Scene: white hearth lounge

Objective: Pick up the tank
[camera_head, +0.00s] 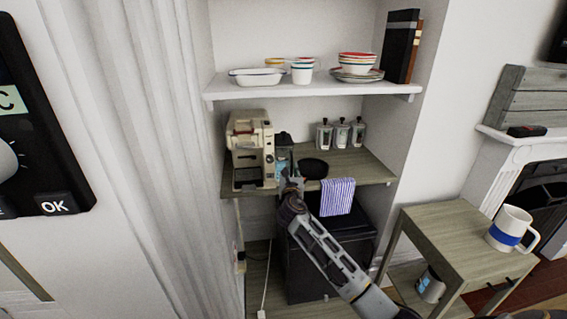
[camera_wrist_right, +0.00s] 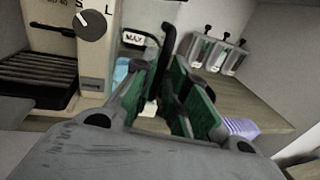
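The tank (camera_head: 283,161) is a clear, bluish container beside the right side of the cream coffee machine (camera_head: 250,140). In the right wrist view the tank (camera_wrist_right: 122,70) shows a MAX label, blue water low down and a dark curved handle. My right gripper (camera_head: 287,180) reaches up to the front of the tank and hides part of it. In the wrist view its green-padded fingers (camera_wrist_right: 165,88) are apart, with the dark handle seen between and just beyond them. I cannot tell whether they touch it. My left gripper is not in view.
The wooden shelf (camera_head: 365,168) also holds a black pan (camera_head: 313,168), several dispensers (camera_head: 341,134) and a striped towel (camera_head: 338,196) over its edge. A white shelf (camera_head: 310,88) with dishes is above. A side table (camera_head: 455,235) with a mug (camera_head: 508,227) stands right.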

